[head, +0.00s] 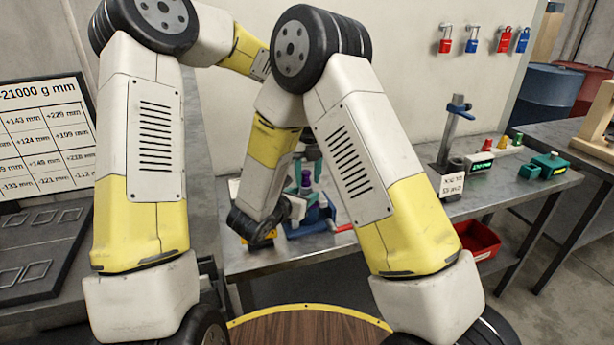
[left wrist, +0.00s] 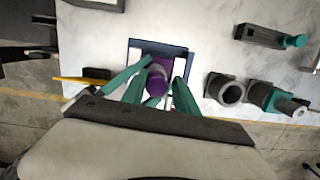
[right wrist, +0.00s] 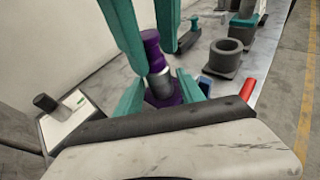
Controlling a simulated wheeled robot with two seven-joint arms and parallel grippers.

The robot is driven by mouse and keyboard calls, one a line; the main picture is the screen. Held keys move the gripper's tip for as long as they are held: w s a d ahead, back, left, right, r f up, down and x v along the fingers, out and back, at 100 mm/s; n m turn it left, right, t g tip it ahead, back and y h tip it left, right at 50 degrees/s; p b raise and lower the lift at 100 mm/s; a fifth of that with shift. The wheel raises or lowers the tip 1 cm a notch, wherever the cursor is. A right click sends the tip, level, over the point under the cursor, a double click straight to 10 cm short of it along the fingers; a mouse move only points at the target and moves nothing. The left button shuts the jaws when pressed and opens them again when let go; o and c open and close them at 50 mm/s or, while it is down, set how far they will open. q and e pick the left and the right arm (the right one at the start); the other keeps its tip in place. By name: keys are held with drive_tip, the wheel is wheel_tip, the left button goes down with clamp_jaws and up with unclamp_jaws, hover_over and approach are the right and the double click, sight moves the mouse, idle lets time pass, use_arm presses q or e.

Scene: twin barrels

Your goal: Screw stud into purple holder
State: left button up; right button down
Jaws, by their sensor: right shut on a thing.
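The purple holder (right wrist: 168,97) stands upright in a blue fixture (head: 312,222) on the metal table. A grey band and a purple top, which I take for the stud (right wrist: 150,45), rise above it. The boundary between stud and holder is hard to make out. My left gripper (left wrist: 162,82) comes from above. Its teal fingers straddle the purple top, seemingly apart from it. My arms partly hide this in the head view.
A grey ring block (right wrist: 227,55) and teal-and-grey parts (left wrist: 270,97) stand beside the fixture. A red handle (head: 343,228) sticks out of it. A post stand (head: 452,150), coloured knobs (head: 502,141) and a green box (head: 548,163) stand further right. A red bin (head: 478,240) is lower down.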

use_arm(q)
drive_tip(key=shift+s+a+f, duration=0.15)
drive_tip(key=shift+a+f, duration=0.3)
drive_tip(key=shift+a, duration=0.1)
use_arm(e)
drive_tip(key=shift+d, duration=0.15)
use_arm(q)
drive_tip(key=shift+r, duration=0.2)
wheel_tip(320, 180, up, 12)
drive_tip(key=s+d, duration=0.1)
drive_tip(key=shift+s+d+r, duration=0.15)
drive_tip(key=shift+s, duration=0.2)
use_arm(e)
drive_tip(key=shift+f, duration=0.15)
drive_tip(key=c, duration=0.6)
unclamp_jaws()
drive_tip(key=shift+w, duration=0.1)
drive_tip(key=shift+c, duration=0.2)
use_arm(q)
drive_tip(key=shift+w, duration=0.1)
use_arm(e)
drive_tip(key=v, duration=0.8)
